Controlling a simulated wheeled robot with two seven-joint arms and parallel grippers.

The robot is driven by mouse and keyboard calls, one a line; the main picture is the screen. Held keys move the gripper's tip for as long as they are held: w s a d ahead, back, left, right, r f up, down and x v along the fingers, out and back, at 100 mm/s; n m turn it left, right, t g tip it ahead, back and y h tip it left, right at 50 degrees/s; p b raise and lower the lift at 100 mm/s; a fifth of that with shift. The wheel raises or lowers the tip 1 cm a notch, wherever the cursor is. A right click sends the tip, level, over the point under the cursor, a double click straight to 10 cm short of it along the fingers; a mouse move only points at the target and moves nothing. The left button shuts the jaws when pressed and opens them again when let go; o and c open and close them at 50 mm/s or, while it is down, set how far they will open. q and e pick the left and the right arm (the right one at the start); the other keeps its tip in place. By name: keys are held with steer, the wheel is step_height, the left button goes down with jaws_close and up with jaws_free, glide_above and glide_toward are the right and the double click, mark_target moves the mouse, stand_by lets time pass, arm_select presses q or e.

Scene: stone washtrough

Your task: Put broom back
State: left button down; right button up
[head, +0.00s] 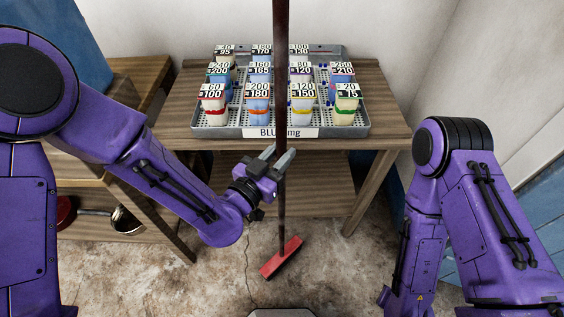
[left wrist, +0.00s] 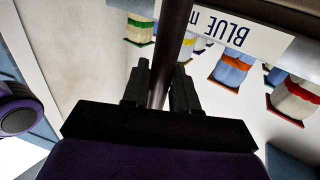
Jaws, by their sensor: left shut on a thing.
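The broom (head: 281,120) stands nearly upright in front of the wooden table, with a dark brown handle and a red head (head: 282,258) low down over the stone floor. I cannot tell whether the head touches the floor. My left gripper (head: 277,163) is shut on the handle below the tabletop's front edge. In the left wrist view the handle (left wrist: 171,60) runs between the two dark fingers (left wrist: 161,88). My right arm stands at the right of the head view; its gripper is not visible.
A wooden table (head: 380,110) with a lower shelf bears a grey perforated tray (head: 355,131) of several labelled cups, just behind the handle. Left is a wooden shelf unit (head: 100,170) with a pan (head: 127,219). A white wall (head: 480,60) bounds the right. Floor around the broom head is clear.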

arm_select(q)
step_height(320, 180, down, 3)
steer(key=shift+f+b, duration=0.1)
steer(key=shift+b, duration=0.8)
steer(key=c, duration=0.9)
jaws_free()
steer(key=shift+o, duration=0.2)
arm_select(e)
step_height(320, 180, down, 3)
steer(key=shift+s+d+r, duration=0.1)
steer(key=shift+r, duration=0.05)
steer(key=shift+r, duration=0.1)
arm_select(q)
steer(key=p+v, duration=0.6)
steer(key=v, duration=0.6)
steer(key=shift+p, duration=0.35)
arm_select(e)
step_height(320, 180, up, 6)
steer(key=shift+r, duration=0.2)
